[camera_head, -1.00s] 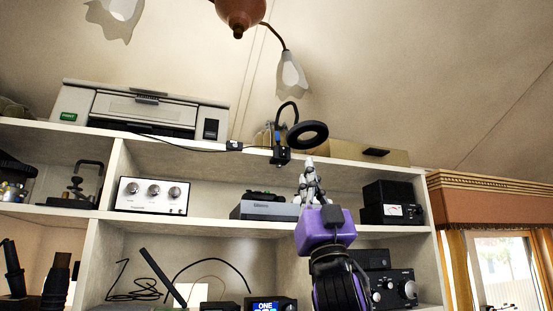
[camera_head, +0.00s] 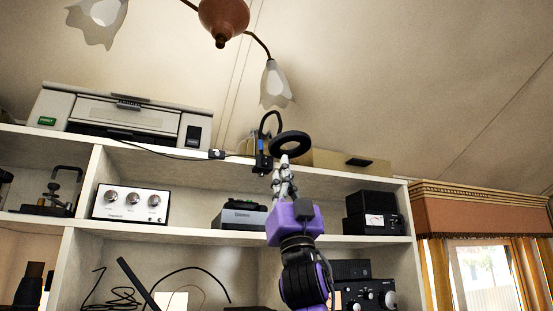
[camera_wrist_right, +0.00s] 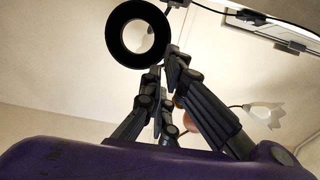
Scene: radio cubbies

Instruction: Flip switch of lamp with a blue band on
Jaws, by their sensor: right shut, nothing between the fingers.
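A black ring lamp (camera_head: 290,143) on a bent black neck is clamped to the front edge of the top shelf. A blue band (camera_head: 261,144) shows low on its neck, above the clamp (camera_head: 262,164). A small inline box (camera_head: 217,154), possibly the switch, sits on its cable left of the clamp. My right gripper (camera_head: 284,160) points up, shut and empty, just below the ring and right of the clamp. In the right wrist view the ring (camera_wrist_right: 138,34) is beyond and left of the fingertips (camera_wrist_right: 166,62); contact cannot be told. My left gripper is not in view.
A printer-like machine (camera_head: 137,118) stands left on the top shelf (camera_head: 330,170). A white box with knobs (camera_head: 131,203), a grey device (camera_head: 239,215) and black units (camera_head: 376,212) fill the shelf below. A ceiling lamp (camera_head: 223,18) hangs above.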

